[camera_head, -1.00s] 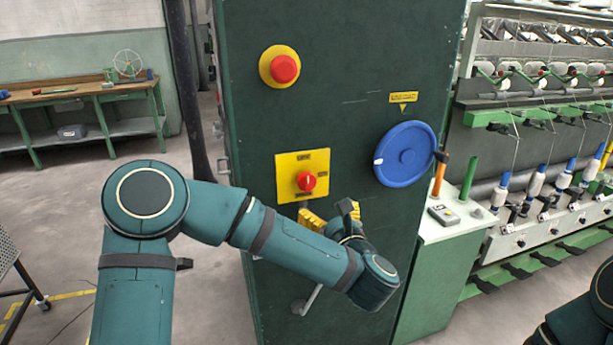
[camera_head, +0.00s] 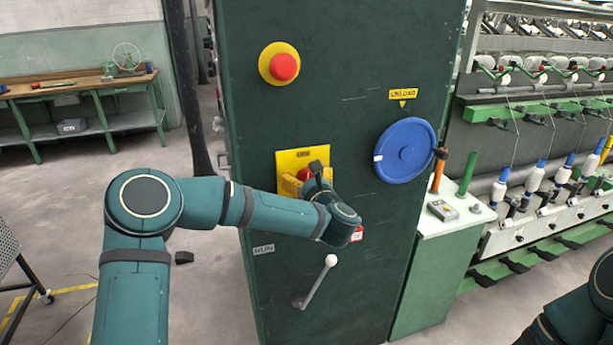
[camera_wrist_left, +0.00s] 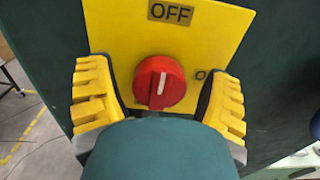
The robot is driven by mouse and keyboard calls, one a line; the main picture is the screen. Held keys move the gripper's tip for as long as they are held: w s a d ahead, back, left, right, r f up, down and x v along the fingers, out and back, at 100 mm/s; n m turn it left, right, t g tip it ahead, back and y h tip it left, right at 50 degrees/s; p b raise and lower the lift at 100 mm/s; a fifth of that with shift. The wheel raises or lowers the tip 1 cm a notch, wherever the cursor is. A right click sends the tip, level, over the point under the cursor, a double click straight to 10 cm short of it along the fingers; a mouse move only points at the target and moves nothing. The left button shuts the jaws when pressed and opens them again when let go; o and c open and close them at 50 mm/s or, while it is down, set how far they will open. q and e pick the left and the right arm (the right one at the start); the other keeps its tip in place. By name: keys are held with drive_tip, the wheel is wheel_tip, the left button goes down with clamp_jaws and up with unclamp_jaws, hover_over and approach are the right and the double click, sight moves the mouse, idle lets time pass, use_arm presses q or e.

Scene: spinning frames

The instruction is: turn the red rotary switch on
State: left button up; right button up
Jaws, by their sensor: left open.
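The red rotary switch (camera_wrist_left: 159,83) sits on a yellow plate (camera_wrist_left: 125,18) on the dark green cabinet. Its white line points roughly up and down in the left wrist view. The plate reads OFF above the knob, and a second label at its right is partly hidden by a finger. My left gripper (camera_wrist_left: 158,100) is open, with one yellow finger on each side of the knob, apart from it. In the head view the gripper (camera_head: 302,185) covers much of the plate (camera_head: 318,156), and only part of the switch (camera_head: 304,174) shows.
A red push button (camera_head: 284,67) on a yellow ring is above. A blue handwheel (camera_head: 404,153) is to the right. A lever with a white knob (camera_head: 331,260) stands out below my left arm. A side stand (camera_head: 462,215) holds tools.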

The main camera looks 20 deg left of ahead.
use_arm(q)
drive_tip(key=shift+w+a, duration=0.1)
drive_tip(key=c, duration=1.2)
